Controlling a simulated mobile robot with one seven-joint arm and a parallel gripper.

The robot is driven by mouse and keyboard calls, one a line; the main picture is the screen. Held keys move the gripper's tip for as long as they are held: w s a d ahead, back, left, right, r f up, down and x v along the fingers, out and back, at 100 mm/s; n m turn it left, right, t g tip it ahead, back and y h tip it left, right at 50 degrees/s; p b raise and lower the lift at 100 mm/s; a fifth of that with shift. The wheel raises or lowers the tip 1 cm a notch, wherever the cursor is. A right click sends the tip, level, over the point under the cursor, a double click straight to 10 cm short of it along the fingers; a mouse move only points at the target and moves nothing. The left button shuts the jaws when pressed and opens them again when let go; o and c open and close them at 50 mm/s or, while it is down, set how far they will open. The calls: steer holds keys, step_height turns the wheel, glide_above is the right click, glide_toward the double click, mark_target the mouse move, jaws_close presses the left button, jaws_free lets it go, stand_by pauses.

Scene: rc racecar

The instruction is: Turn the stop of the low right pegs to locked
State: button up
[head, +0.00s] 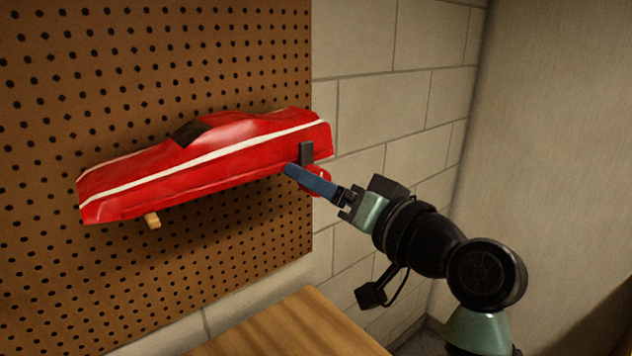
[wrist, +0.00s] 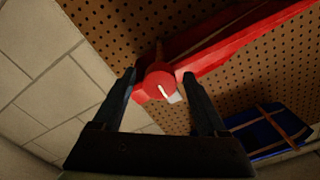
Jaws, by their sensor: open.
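The stop is a round red knob (wrist: 160,86) with a white pointer line, in the middle of the wrist view. A small pale patch (wrist: 176,97) lies beside the pointer's end; I cannot read it. In the head view the knob (head: 322,182) shows partly behind a finger, under the right end of a red car body (head: 215,155) with a white stripe. My gripper (wrist: 159,76) is open, one finger on each side of the knob. I cannot tell whether the fingers touch it. The car body hides most of the pegs.
The brown pegboard (head: 60,120) carries the car body. A wooden peg (head: 152,220) sticks out under its left part. A wooden tabletop (head: 290,330) is below. A block wall (head: 390,110) is to the right. A blue body (wrist: 262,133) shows in the wrist view.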

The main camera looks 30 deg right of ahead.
steer(key=s+d+b, duration=0.2)
steer(key=s, duration=1)
steer(key=shift+d, duration=0.2)
steer(key=shift+w+a, duration=0.1)
steer(key=w+a+r+n+t+h+p, duration=0.1)
steer(key=w+a+r+t+h, duration=0.15)
steer(key=a+r, duration=0.4)
steer(key=w+a+r+n+t+h, duration=0.1)
steer(key=w+a+r+t, duration=0.1)
steer(key=w+a+r, duration=0.4)
steer(key=s+a+r+n+t, duration=0.2)
steer(key=s+a+r+t, duration=0.3)
steer(key=s+a+r, duration=0.4)
steer(key=s+a+p, duration=0.1)
steer(key=a, duration=0.2)
steer(key=shift+n, duration=0.4)
steer(key=shift+r, duration=0.1)
